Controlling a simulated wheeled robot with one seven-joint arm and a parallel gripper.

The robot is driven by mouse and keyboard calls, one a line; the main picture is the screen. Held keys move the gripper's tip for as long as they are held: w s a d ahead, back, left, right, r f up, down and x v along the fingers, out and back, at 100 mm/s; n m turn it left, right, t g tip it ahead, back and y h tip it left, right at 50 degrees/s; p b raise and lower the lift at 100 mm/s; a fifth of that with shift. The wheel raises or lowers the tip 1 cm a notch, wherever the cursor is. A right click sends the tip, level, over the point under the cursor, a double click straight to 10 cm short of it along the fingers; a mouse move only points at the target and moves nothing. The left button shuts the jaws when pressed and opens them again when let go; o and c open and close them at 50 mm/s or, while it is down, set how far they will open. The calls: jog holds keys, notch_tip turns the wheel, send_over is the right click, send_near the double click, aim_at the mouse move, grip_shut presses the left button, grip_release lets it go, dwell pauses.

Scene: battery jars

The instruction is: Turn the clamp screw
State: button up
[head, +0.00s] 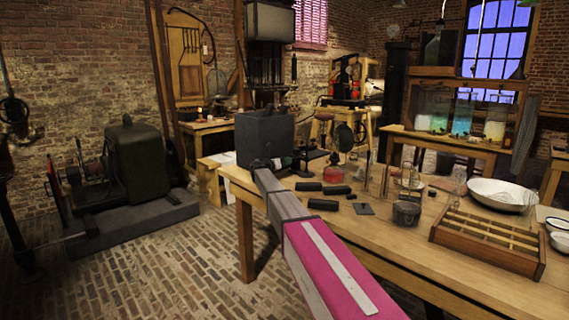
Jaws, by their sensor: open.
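My arm reaches from the bottom right toward the far left corner of the wooden workbench (420,225). My gripper (259,163) is small at the arm's far end, in front of the lower part of a dark grey box (265,135). It is open; I see nothing held in it, though its fingertips are hard to make out. I cannot tell whether it touches the box. A small dark knob stands on the box's top. I cannot clearly pick out the clamp screw; it may be hidden or too small.
A compartmented wooden tray (488,240) and a white basin (500,194) lie to the right. A dark machine (133,155) stands left; brick floor between is clear.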

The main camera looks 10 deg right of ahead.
jog(key=shift+w+d, duration=0.15)
jog(key=shift+d, duration=0.1)
jog(key=shift+c, duration=0.3)
jog(key=c, duration=0.9)
jog(key=shift+o, duration=0.2)
